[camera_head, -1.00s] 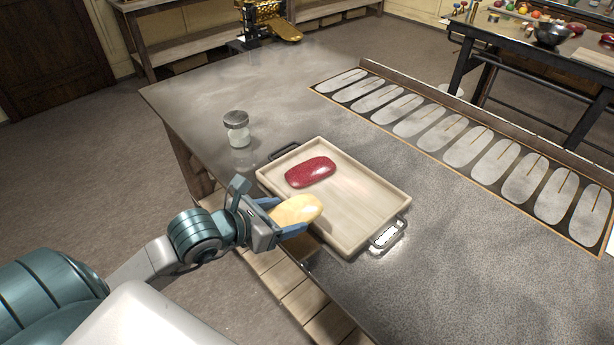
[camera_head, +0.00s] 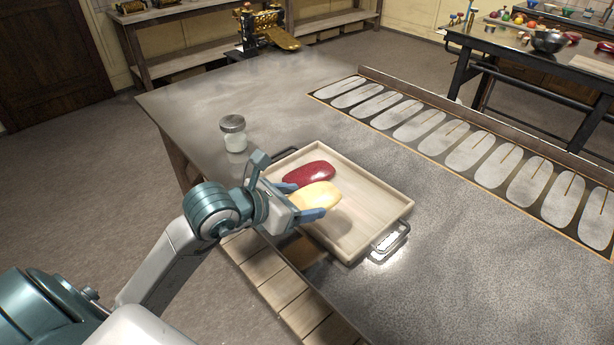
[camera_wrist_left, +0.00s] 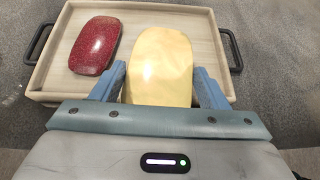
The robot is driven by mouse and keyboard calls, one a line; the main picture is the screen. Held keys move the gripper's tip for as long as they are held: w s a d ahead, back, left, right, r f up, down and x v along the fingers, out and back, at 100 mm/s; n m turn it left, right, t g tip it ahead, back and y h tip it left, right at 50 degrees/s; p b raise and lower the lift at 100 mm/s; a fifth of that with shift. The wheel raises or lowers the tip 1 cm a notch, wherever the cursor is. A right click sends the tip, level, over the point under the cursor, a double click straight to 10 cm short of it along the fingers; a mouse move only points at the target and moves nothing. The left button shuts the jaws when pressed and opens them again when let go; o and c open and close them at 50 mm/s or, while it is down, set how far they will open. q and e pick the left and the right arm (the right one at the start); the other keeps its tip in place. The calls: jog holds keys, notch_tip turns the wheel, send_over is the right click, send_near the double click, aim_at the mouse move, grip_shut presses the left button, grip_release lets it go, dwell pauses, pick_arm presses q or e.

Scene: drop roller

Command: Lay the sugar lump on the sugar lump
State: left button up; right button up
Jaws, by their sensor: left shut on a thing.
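My left gripper (camera_head: 296,200) is shut on a pale yellow sugar lump (camera_head: 316,195), held above the near part of the tray. The yellow lump also shows between the blue fingers in the left wrist view (camera_wrist_left: 160,65). A dark red speckled sugar lump (camera_head: 309,174) lies in the pale wooden tray (camera_head: 375,200), just beyond the yellow one. In the left wrist view the red lump (camera_wrist_left: 96,45) is left of the yellow lump, apart from it. In the head view the yellow lump slightly overlaps the red one's near edge. My right gripper is not in view.
A glass jar with a grey lid (camera_head: 234,134) stands left of the tray. The tray has dark metal handles (camera_head: 390,243). A row of pale oval shapes on a dark panel (camera_head: 450,140) runs along the table's far right. The right part of the tray is clear.

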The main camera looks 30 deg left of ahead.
pick_arm(q)
jog(key=shift+w+a+f+b, duration=0.25)
jog(key=shift+w+a+b, duration=0.2)
jog(key=shift+w, duration=0.25)
jog(key=w+a+p, duration=0.1)
jog(key=w, duration=0.1)
jog(key=w+a, duration=0.1)
jog(key=w, duration=0.1)
jog(key=w+a+p, duration=0.1)
jog(key=w, duration=0.1)
jog(key=shift+r+p, duration=0.1)
jog(key=shift+p, duration=0.2)
jog(key=p, duration=0.2)
send_over(302, 177)
jog(key=s, duration=0.1)
jog(key=shift+d+f, duration=0.3)
jog(key=shift+f, duration=0.1)
jog(key=shift+w+a, duration=0.15)
jog(key=shift+w, duration=0.1)
jog(key=f, duration=0.1)
jog(key=f+p, duration=0.1)
jog(key=f, duration=0.1)
jog(key=shift+w+a+p, duration=0.1)
jog(key=shift+w+p, duration=0.15)
jog(key=shift+p, duration=0.05)
jog(key=shift+f, duration=0.4)
